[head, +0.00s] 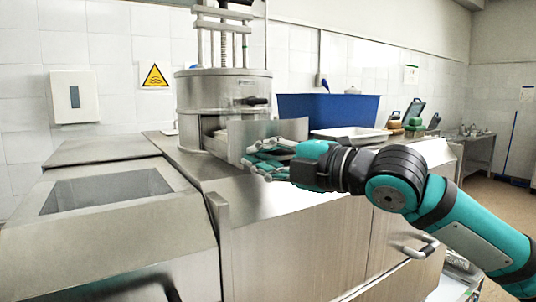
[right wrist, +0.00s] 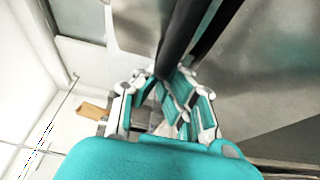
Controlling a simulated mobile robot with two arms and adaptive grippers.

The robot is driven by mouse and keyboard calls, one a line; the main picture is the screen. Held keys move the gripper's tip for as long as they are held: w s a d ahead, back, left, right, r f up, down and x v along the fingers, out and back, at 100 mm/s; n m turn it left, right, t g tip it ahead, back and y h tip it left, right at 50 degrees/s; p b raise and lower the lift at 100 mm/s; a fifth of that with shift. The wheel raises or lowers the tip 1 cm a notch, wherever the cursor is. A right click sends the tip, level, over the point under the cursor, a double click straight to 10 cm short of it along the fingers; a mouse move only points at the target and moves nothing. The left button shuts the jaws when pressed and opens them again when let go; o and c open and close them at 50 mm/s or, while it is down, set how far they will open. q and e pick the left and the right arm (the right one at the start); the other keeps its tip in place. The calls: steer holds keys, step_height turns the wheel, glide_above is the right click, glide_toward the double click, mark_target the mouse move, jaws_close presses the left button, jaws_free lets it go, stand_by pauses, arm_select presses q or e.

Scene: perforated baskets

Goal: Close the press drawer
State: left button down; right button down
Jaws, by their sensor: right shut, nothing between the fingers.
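The press (head: 222,92) is a grey metal cylinder on the steel counter, with threaded rods rising above it. Its drawer (head: 262,132) sticks out at the front right of the cylinder, so it stands open. My right gripper (head: 256,164) is at the outer front side of the drawer, just below its front plate. Its teal and white fingers are shut with nothing held; whether they touch the drawer I cannot tell. The fingers also show in the right wrist view (right wrist: 165,100), with dark bars beyond them. My left gripper is not in view.
A blue bin (head: 330,110) and a white tray (head: 350,134) stand on the counter behind my right arm. A sink basin (head: 105,190) is at the left. A cabinet handle (head: 420,250) sticks out below my arm. Floor at the right is partly clear.

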mark_target(249, 170)
steer(key=shift+w, duration=0.2)
steer(key=shift+a, duration=0.1)
steer(key=shift+w+a+r+p, duration=0.1)
steer(key=shift+w+r+p, duration=0.05)
steer(key=shift+p, duration=0.25)
steer(key=w+a+p, duration=0.1)
steer(key=w+p, duration=0.1)
steer(key=p, duration=0.1)
steer(key=shift+w+a+r, duration=0.1)
steer(key=shift+a+r, duration=0.05)
steer(key=shift+a, duration=0.2)
steer(key=shift+w+a+p, duration=0.15)
steer(key=shift+w+p, duration=0.1)
steer(key=shift+p, duration=0.05)
steer(key=shift+f, duration=0.35)
